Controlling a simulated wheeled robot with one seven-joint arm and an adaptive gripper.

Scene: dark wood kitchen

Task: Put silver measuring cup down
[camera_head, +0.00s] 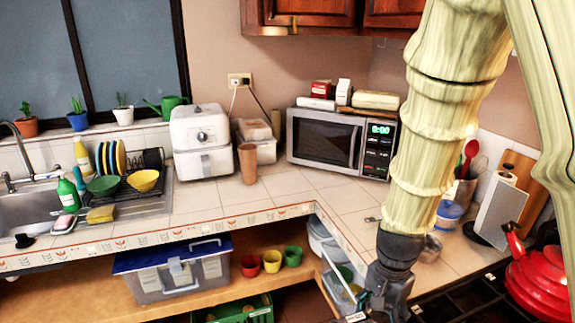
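My gripper (376,304) hangs at the bottom of the view, pointing down in front of the counter's inner edge. Its fingers are dark and partly cut off by the lower frame edge, so I cannot tell whether they are open or shut, or hold anything. A rounded silver item (430,248) stands on the tiled counter just right of my wrist, partly hidden by it; it may be the silver measuring cup, but I cannot be sure. A small flat silver object (372,219) lies on the counter left of my arm.
The tiled counter (335,197) has free room before the microwave (325,140). A brown cup (247,163) and white air fryer (203,145) stand left. A red kettle (540,280) sits at right. Below, a shelf holds a lidded box (175,275) and small coloured cups.

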